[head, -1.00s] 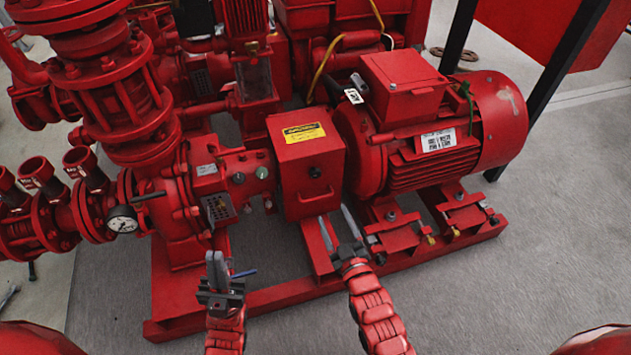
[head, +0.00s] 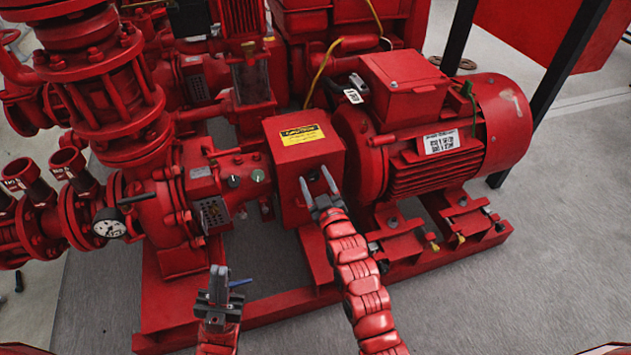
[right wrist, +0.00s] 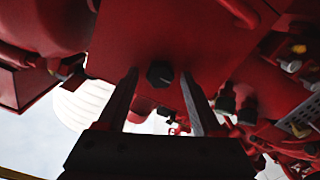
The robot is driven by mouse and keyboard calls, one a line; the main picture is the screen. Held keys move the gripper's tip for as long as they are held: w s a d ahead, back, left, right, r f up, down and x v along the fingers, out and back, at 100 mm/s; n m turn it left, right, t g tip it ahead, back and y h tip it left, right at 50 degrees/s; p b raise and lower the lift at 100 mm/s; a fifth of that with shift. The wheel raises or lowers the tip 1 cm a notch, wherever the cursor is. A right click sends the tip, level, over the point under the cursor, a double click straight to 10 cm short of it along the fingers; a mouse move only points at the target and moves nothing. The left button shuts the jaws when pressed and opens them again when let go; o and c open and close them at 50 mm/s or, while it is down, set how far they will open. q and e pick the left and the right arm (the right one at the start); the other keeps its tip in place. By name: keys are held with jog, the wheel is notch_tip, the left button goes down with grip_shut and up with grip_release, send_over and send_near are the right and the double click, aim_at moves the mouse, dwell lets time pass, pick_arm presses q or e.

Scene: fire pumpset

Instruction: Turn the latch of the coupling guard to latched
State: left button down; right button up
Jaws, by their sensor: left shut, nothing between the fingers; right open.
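The coupling guard (head: 295,160) is a red box with a yellow caution label on its sloped top, between the pump and the motor. Its latch, a black knob (right wrist: 160,74), shows on the guard's red face in the right wrist view. My right gripper (head: 318,178) is open in front of that face. In the right wrist view its fingertips (right wrist: 159,74) are on either side of the knob, with a gap on both sides. In the head view the gripper largely hides the knob. My left gripper (head: 218,272) is shut and empty, low in front of the pump.
The red motor (head: 440,135) stands right of the guard, and the pump with a pressure gauge (head: 109,223) stands left. The red base frame (head: 270,308) runs below them. Grey floor (head: 500,290) is clear at the front right.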

jog(key=shift+c, duration=0.3)
grip_shut()
